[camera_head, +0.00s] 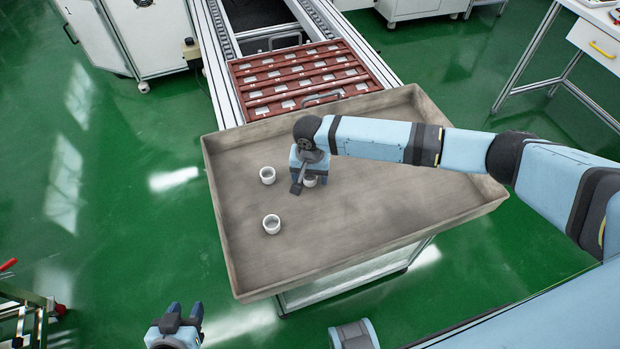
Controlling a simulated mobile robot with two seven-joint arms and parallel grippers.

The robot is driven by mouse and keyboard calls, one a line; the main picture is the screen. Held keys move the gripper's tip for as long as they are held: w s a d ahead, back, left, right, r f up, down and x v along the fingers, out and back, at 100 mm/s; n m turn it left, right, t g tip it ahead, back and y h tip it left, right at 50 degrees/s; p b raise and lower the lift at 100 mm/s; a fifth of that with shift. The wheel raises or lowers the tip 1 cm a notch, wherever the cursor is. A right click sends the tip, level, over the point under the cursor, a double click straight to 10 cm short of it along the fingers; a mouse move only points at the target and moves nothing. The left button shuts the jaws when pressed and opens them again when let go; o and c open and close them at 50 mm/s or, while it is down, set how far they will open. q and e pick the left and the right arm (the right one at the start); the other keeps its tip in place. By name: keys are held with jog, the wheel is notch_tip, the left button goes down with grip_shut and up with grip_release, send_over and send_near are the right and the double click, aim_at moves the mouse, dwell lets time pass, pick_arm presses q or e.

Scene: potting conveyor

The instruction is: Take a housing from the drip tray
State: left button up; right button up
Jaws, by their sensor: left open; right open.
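The drip tray (400,215) is a wide, shallow grey-brown tray with raised rims on a wheeled stand. Several small white cup-shaped housings could be meant; I see three, all standing in its left part. One housing (267,175) is at the upper left and another (271,225) is below it. A third housing (311,182) is partly hidden by my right gripper (306,181). That gripper is open and points down at this housing; I cannot tell whether it touches it. My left gripper (185,311) is open and empty, low over the green floor, left of the tray.
A red slotted carrier (300,80) with several pale inserts lies on the conveyor behind the tray. A white cabinet (150,40) stands at the upper left. A white table (595,38) is at the upper right. The tray's middle and right are bare under my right arm.

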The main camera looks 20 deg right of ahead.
jog(key=c, duration=1)
jog(key=shift+o, duration=0.2)
jog(key=shift+r, duration=0.1)
